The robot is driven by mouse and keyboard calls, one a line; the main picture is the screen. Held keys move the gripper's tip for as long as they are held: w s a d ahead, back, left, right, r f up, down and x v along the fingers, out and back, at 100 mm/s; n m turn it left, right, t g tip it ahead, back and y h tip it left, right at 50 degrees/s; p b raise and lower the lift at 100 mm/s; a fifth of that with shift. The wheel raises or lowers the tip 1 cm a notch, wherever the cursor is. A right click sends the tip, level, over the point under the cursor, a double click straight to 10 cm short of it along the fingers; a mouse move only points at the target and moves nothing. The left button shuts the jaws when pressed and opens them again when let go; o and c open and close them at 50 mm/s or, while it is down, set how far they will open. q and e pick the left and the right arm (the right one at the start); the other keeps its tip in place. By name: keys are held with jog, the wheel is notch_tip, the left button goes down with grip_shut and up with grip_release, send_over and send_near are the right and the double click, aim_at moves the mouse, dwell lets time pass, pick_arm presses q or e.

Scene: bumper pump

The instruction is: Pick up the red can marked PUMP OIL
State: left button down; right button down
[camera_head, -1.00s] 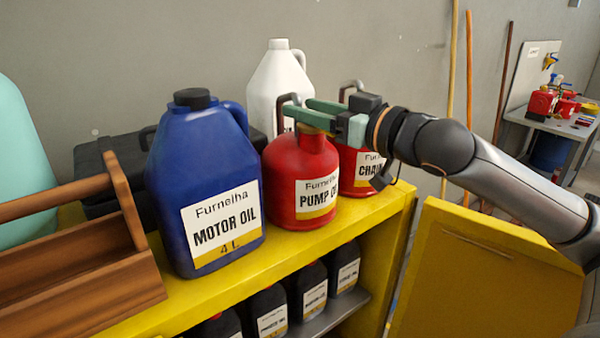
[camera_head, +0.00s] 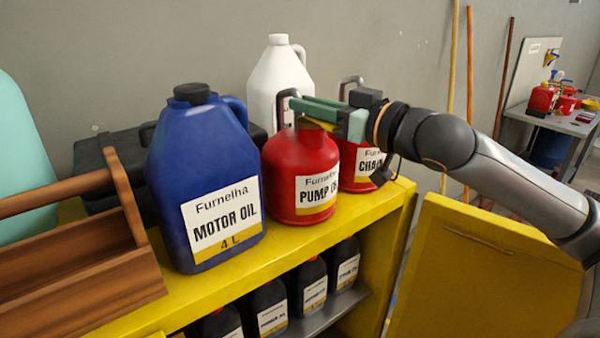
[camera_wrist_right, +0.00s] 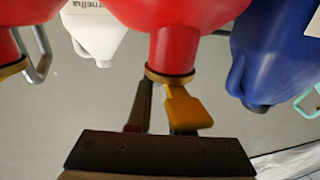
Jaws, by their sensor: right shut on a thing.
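The red can marked PUMP OIL (camera_head: 300,165) stands upright on the yellow cabinet top, between the blue jug and another red can. In the right wrist view the can (camera_wrist_right: 175,45) shows upside down, with a brass-coloured neck ring and a yellow lever (camera_wrist_right: 187,108). My right gripper (camera_head: 307,108) reaches in from the right over the can's top. Its green fingers are close together, shut on the can's upper part by the dark handle. The exact grip point is partly hidden. I cannot tell whether the can's base is clear of the surface. My left gripper is not in view.
The blue MOTOR OIL jug (camera_head: 205,180) stands close left. The red CHAIN can (camera_head: 360,165) stands close right, behind my gripper. A white jug (camera_head: 279,80) is behind. A wooden toolbox (camera_head: 90,275) is at left. An open yellow door (camera_head: 480,270) is at lower right.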

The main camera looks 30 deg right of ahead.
dwell(0.6)
jog(key=shift+r, duration=0.3)
